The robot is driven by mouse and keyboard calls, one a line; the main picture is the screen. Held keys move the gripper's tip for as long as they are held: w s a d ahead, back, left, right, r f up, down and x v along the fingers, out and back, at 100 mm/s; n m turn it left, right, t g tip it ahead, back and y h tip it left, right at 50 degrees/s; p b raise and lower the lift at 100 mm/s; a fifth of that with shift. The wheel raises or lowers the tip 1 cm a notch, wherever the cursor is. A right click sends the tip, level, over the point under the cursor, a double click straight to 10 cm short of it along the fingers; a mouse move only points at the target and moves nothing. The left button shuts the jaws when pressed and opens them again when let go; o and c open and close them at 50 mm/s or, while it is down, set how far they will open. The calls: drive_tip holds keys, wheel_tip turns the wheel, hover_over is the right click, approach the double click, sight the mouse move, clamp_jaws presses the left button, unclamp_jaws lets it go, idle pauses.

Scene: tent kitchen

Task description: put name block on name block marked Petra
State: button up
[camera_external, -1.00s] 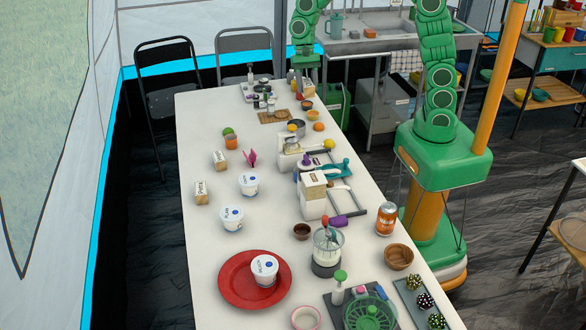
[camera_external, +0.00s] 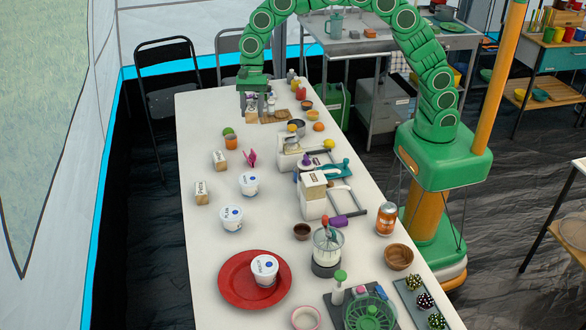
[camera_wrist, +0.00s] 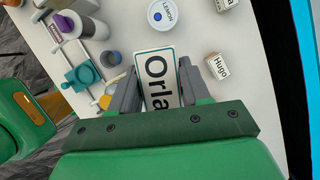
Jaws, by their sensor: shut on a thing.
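My gripper (camera_external: 257,102) is at the far end of the table, above its left part. It is shut on a white name block (camera_wrist: 162,80) whose visible letters read "Orla"; it also shows below the fingers in the external view (camera_external: 252,116). A block marked Hugo (camera_wrist: 217,66) stands ahead of the gripper in the wrist view, and also shows on the table's left side (camera_external: 219,160). Another name block (camera_external: 201,192) stands nearer the camera; its small print seems to read Petra. A block at the wrist view's top edge (camera_wrist: 227,4) is cut off.
White tubs (camera_external: 249,183) (camera_external: 231,218) stand right of the blocks. A lime (camera_external: 228,132), an orange jar (camera_external: 231,142) and a pink item (camera_external: 250,158) lie between gripper and blocks. A red plate (camera_external: 228,282) holds another tub. Table between Petra's block and plate is partly clear.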

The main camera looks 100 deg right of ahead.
drive_tip(key=w+a+m, duration=0.1)
drive_tip(key=w+a, duration=0.5)
drive_tip(key=a, duration=0.1)
hover_over(199, 191)
drive_tip(key=s+d, duration=0.1)
drive_tip(key=d, duration=0.1)
drive_tip(key=shift+t, duration=0.3)
drive_tip(key=shift+a+f, duration=0.2)
drive_tip(key=shift+f, duration=7.15)
drive_tip(key=shift+f, duration=0.1)
drive_tip(key=shift+w+f, duration=0.2)
drive_tip(key=shift+f, duration=1.45)
drive_tip(key=shift+f, duration=0.15)
